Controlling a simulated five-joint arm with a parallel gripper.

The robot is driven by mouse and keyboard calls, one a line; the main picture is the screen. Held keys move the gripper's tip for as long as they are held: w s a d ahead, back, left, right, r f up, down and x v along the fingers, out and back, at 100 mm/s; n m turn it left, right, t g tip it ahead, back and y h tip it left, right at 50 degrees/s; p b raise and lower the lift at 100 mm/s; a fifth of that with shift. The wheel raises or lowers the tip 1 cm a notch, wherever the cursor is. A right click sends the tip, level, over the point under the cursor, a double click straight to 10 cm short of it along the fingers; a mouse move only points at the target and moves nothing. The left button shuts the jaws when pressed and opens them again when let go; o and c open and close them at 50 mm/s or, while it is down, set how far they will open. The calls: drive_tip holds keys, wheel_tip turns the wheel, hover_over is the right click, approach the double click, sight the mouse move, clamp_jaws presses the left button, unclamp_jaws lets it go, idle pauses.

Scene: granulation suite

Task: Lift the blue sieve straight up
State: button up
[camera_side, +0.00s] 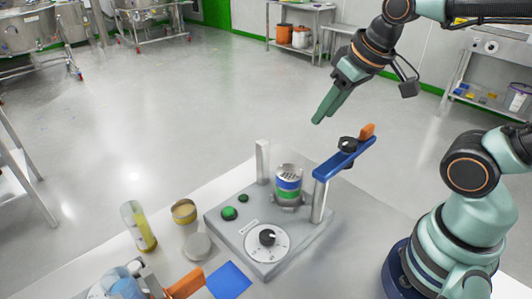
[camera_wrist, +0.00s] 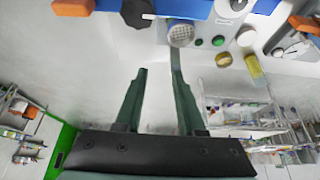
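A small stack (camera_side: 288,172) with a silver perforated top stands on the grey shaker base (camera_side: 233,238). The blue sieve (camera_side: 288,184) shows as a blue band in it, below the silver part and above a green band (camera_side: 287,194). In the wrist view the perforated top (camera_wrist: 181,32) shows near the upper middle; I cannot make out the blue band there. My gripper (camera_side: 323,116) is in the air above and to the right of the stack, apart from it. In the wrist view its two green fingers (camera_wrist: 157,64) are spread with nothing between them.
A blue bar (camera_side: 345,158) with an orange end is on the right post, angled away from the stack. A bare post (camera_side: 263,161) stands behind left. A yellow-filled vial (camera_side: 139,227), tin (camera_side: 184,211), round lid (camera_side: 197,246) and blue pad (camera_side: 229,280) lie left and front.

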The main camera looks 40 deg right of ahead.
drive_tip(key=w+a+f+g, duration=0.2)
drive_tip(key=w+a+g, duration=0.2)
drive_tip(key=a+g, duration=0.15)
approach(280, 173)
drive_tip(key=shift+m, duration=0.3)
drive_tip(key=f, duration=0.2)
drive_tip(key=s+a+f, duration=0.1)
drive_tip(key=f, duration=0.2)
drive_tip(key=s+a+f, duration=0.1)
drive_tip(key=f, duration=0.1)
drive_tip(key=shift+s+a+f, duration=0.15)
drive_tip(key=shift+s, duration=0.1)
clamp_jaws()
idle(1.1)
